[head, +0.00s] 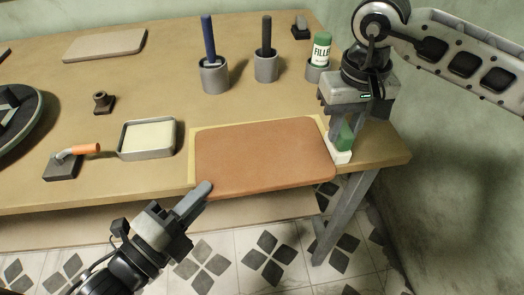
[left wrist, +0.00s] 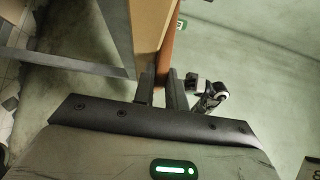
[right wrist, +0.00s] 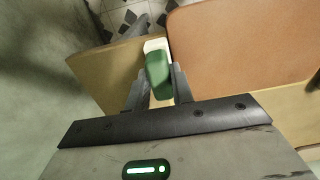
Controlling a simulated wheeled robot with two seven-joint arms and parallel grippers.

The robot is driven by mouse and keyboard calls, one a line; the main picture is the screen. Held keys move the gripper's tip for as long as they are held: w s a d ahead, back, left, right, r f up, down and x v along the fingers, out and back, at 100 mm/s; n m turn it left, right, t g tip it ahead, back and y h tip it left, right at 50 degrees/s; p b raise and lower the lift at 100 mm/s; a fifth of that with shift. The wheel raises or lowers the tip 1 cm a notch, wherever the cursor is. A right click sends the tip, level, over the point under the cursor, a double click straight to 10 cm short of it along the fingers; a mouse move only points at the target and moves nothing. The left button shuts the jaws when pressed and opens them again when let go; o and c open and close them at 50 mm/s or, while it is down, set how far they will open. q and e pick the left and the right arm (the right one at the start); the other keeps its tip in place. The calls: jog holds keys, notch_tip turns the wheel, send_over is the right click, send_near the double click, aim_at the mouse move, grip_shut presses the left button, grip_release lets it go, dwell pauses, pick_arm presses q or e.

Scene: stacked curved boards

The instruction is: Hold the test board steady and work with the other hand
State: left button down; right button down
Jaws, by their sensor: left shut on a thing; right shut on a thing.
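The test board (head: 265,155), a reddish-brown panel with rounded corners, lies on a slightly larger pale yellow sheet (head: 192,160) at the table's front edge. My left gripper (head: 204,190) is shut on its front left corner. In the left wrist view the board (left wrist: 168,50) shows edge-on between the fingers (left wrist: 162,90). My right gripper (head: 340,130) points down at the board's right end, shut on a green and white block (head: 345,136). In the right wrist view the block (right wrist: 157,68) sits between the fingers, beside the board's edge (right wrist: 230,45); whether they touch is unclear.
A tray with cream contents (head: 148,138) and an orange-handled tool (head: 85,149) lie left of the board. A wall (head: 450,150) is at right.

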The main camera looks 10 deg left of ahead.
pick_arm(q)
jog(key=shift+f, duration=0.3)
pick_arm(e)
jog(key=shift+w+a, duration=0.1)
jog(key=shift+w, duration=0.15)
jog(key=shift+w+a, duration=0.25)
jog(key=shift+w, duration=0.2)
jog(key=shift+w+a, duration=0.2)
jog(key=shift+w, duration=0.25)
jog(key=shift+w, duration=0.1)
jog(key=shift+w+a, duration=0.35)
jog(key=shift+w, duration=0.5)
jog(key=w+d+r, duration=0.1)
jog(key=d+r, duration=0.3)
jog(key=shift+w+r, duration=0.15)
jog(key=shift+w, duration=0.15)
